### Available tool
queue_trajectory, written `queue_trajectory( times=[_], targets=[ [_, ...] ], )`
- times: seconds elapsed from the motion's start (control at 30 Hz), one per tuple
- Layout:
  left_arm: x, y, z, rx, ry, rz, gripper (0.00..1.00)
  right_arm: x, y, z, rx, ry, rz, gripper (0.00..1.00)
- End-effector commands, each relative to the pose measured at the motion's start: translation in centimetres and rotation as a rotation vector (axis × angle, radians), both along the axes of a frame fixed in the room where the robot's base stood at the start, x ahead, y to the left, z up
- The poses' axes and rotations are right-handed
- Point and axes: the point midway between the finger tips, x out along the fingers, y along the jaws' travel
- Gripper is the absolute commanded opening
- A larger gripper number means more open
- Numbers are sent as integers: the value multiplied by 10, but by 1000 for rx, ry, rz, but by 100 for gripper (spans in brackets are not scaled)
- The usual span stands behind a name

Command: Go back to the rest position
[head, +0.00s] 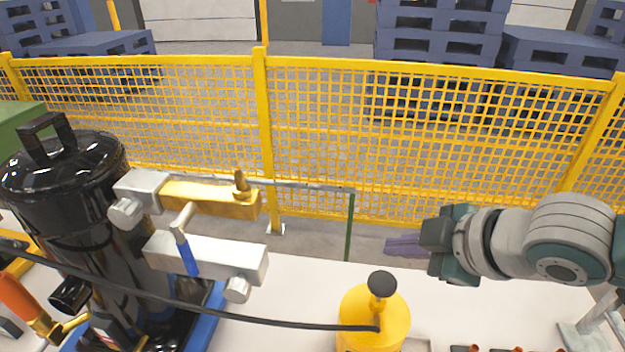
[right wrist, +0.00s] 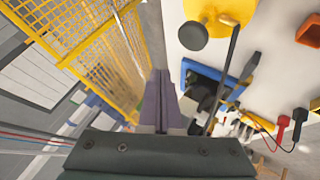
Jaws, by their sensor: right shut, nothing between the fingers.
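My right gripper (head: 404,246) is shut and empty, its purple fingers side by side. In the head view it points left from the right arm, above the back edge of the white table and to the right of the yellow canister. In the right wrist view the shut fingers (right wrist: 161,101) show at the middle, apart from everything. My left gripper is not in view.
A black compressor tank (head: 70,195) with valves stands at left. A yellow canister (head: 373,315) with a black hose stands on the white table (head: 290,290). A yellow mesh fence (head: 420,130) runs behind, with blue pallets (head: 440,45) beyond. Red and black clips (right wrist: 283,121) lie on the table.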

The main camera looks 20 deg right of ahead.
Motion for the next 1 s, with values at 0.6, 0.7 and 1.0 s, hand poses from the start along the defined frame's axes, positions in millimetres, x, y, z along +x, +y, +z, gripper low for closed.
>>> queue_trajectory(
  times=[0.6, 0.7, 1.0],
  targets=[
    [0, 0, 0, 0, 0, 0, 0, -56, 66, 2, 144, 158, -112, 0],
    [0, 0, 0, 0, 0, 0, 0, -93, 84, 15, 213, 260, -239, 0],
    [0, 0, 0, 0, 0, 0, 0, -194, 69, 57, 310, 502, -676, 0]
  ],
)
